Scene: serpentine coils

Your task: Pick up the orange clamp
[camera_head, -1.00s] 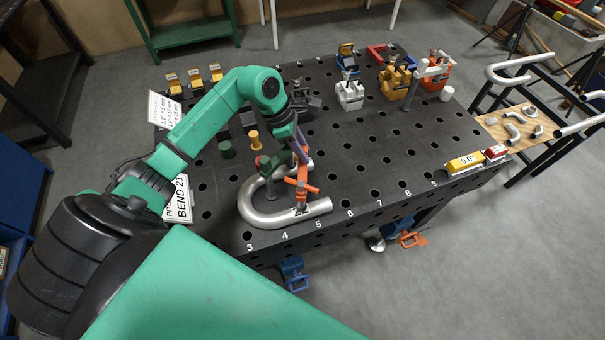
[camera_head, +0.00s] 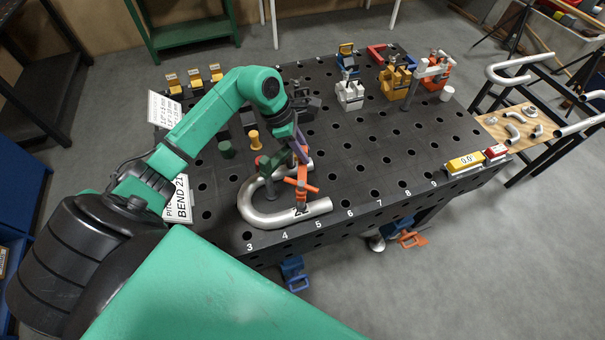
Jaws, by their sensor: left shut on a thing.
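The orange clamp (camera_head: 302,187) stands upright at the front of the black table, at the bent silver pipe (camera_head: 249,205). My left gripper (camera_head: 300,152) reaches down to the clamp's top from above and is shut on it. The purple finger hides part of the clamp's upper end. The clamp's foot is close to the pipe's front leg; I cannot tell whether they touch. My right gripper is not in view.
A dark green clamp (camera_head: 275,160) stands close beside my left gripper. A yellow-topped peg (camera_head: 254,139) stands behind it. White, yellow and orange fixtures (camera_head: 396,80) stand at the back right. The table's right-middle is clear.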

